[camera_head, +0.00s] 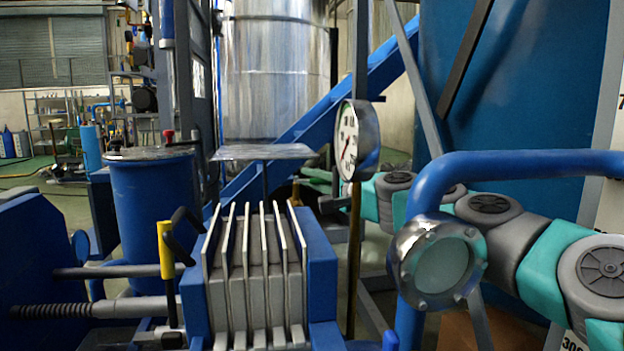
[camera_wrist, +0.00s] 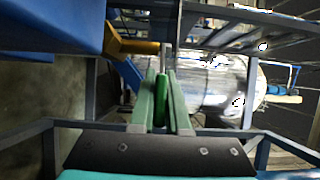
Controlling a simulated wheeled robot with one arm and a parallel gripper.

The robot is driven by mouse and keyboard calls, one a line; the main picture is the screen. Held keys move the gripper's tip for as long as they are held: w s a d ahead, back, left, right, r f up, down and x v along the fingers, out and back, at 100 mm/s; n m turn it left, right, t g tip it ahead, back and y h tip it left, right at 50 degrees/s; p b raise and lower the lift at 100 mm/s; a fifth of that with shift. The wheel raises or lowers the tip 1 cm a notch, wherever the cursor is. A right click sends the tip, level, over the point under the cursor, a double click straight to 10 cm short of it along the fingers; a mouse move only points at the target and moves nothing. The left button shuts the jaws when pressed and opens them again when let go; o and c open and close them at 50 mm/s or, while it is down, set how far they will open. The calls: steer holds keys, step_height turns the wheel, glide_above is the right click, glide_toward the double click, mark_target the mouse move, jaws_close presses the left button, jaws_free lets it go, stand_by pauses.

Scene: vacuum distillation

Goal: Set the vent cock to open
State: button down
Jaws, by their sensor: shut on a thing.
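In the wrist view my gripper (camera_wrist: 162,82) is shut, with its two pale green fingers on either side of a narrow dark green handle (camera_wrist: 162,102), which looks like the vent cock's lever. The handle lies lengthwise between the fingers. A thin grey stem and a brass-coloured pipe (camera_wrist: 135,46) show just beyond the fingertips. Whether the cock is open or closed cannot be told. In the head view my arm reaches in from the right to behind the pressure gauge (camera_head: 348,142); the gripper and handle cannot be made out there.
A blue filter press with upright plates (camera_head: 255,265) fills the lower middle. A blue drum (camera_head: 155,205) stands left. A sight glass (camera_head: 437,262) on a blue pipe (camera_head: 530,162) is close in front of my arm. A shiny tank (camera_head: 275,75) stands behind; it also shows in the wrist view (camera_wrist: 210,85).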

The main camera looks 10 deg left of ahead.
mark_target(326, 182)
steer(key=c, duration=0.9)
jaws_free()
steer(key=shift+v, duration=3.95)
